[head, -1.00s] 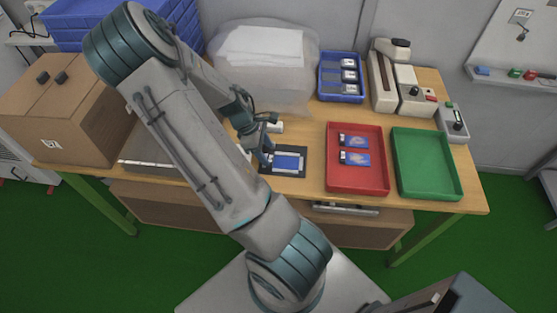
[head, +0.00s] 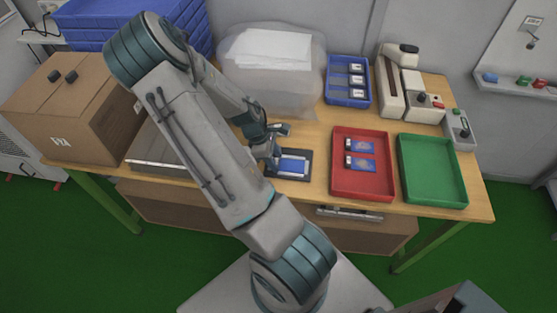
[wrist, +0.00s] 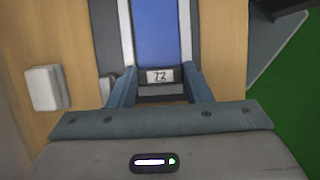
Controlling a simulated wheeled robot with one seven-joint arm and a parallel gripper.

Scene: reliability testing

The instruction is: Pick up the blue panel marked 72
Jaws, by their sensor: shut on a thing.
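The blue panel (head: 293,168) lies in a dark fixture (head: 307,178) near the front edge of the table, left of the red tray. In the wrist view the blue panel (wrist: 157,32) has light side edges and a white label reading 72 (wrist: 160,76) at its near end. My gripper (head: 273,160) is low at the left end of the panel. In the wrist view the fingers of my gripper (wrist: 161,78) lie on both sides of the labelled end and are shut on it. The panel still appears to sit in the fixture; any lift cannot be told.
A red tray (head: 364,192) holds two blue-and-white panels. An empty green tray (head: 432,173) stands right of it. A blue bin (head: 348,101) with several dark modules, grey devices (head: 398,98) and a clear plastic bag (head: 268,85) stand behind. A cardboard box (head: 65,115) is at left.

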